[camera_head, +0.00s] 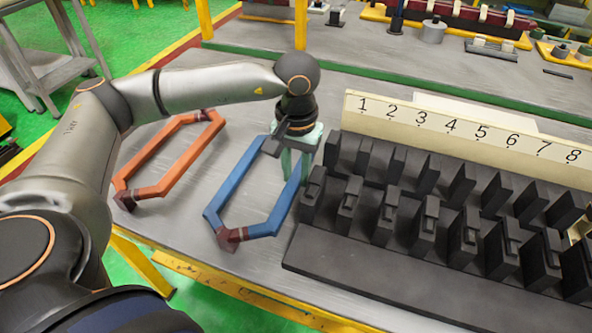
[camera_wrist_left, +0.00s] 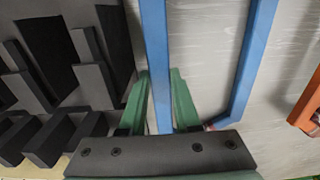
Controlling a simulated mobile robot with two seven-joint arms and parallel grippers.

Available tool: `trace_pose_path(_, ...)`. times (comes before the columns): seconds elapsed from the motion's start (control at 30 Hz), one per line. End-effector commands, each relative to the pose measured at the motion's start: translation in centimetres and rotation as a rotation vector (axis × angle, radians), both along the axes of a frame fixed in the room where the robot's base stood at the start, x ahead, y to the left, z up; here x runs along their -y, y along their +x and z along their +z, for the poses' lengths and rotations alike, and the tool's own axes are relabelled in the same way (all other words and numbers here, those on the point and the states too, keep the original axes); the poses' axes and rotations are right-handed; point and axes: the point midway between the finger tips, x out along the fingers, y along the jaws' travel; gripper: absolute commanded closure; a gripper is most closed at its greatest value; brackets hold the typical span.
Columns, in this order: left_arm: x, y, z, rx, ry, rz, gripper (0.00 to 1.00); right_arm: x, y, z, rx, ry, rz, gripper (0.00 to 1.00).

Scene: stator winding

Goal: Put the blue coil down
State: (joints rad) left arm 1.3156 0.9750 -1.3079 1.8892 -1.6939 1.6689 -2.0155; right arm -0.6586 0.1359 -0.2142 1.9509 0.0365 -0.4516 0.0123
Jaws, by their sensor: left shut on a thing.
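The blue coil (camera_head: 235,181) is a long six-sided loop with a dark red-brown wrapped end toward the front of the table. It lies flat over the grey table, left of the black slotted stator block (camera_head: 345,285). I cannot tell whether it touches the table. My left gripper (camera_head: 296,165) is shut on the coil's right long side. In the left wrist view the green fingers (camera_wrist_left: 159,98) stand on either side of one blue bar (camera_wrist_left: 156,45). The far end of the coil is partly hidden by the gripper. My right gripper is not in view.
An orange coil (camera_head: 196,153) lies on the table (camera_head: 265,270) left of the blue one. A cream strip (camera_head: 470,141) numbered 1 to 8 stands behind the slotted block. A rear bench holds tools and parts. Bare table shows in front of the coils.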

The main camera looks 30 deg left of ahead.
Motion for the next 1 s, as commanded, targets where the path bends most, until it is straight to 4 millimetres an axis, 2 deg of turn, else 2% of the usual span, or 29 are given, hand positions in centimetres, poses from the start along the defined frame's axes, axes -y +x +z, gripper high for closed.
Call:
trace_pose_path(0.17, 0.0, 0.0, -0.3, 0.001, 0.0, 0.0, 1.0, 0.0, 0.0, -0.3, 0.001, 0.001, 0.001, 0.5)
trace_pose_path(0.2, 0.0, 0.0, -0.2, 0.0, 0.0, 0.0, 0.66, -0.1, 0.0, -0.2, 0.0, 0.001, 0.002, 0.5)
trace_pose_path(0.3, 0.0, 0.0, -0.2, 0.0, 0.0, 0.0, 0.57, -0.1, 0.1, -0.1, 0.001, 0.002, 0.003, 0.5)
trace_pose_path(0.53, 0.0, 0.0, -0.1, 0.0, 0.0, 0.0, 0.57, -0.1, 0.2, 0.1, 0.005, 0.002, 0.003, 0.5)
trace_pose_path(0.67, 0.0, 0.1, 0.6, 0.002, -0.001, 0.0, 0.57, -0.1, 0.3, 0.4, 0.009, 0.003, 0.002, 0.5)
trace_pose_path(0.77, 0.1, 0.1, 2.2, 0.004, -0.001, 0.0, 0.57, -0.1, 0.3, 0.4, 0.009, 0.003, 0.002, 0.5)
trace_pose_path(1.0, 0.1, 0.1, 7.5, 0.005, -0.002, -0.001, 0.57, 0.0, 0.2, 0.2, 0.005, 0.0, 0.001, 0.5)
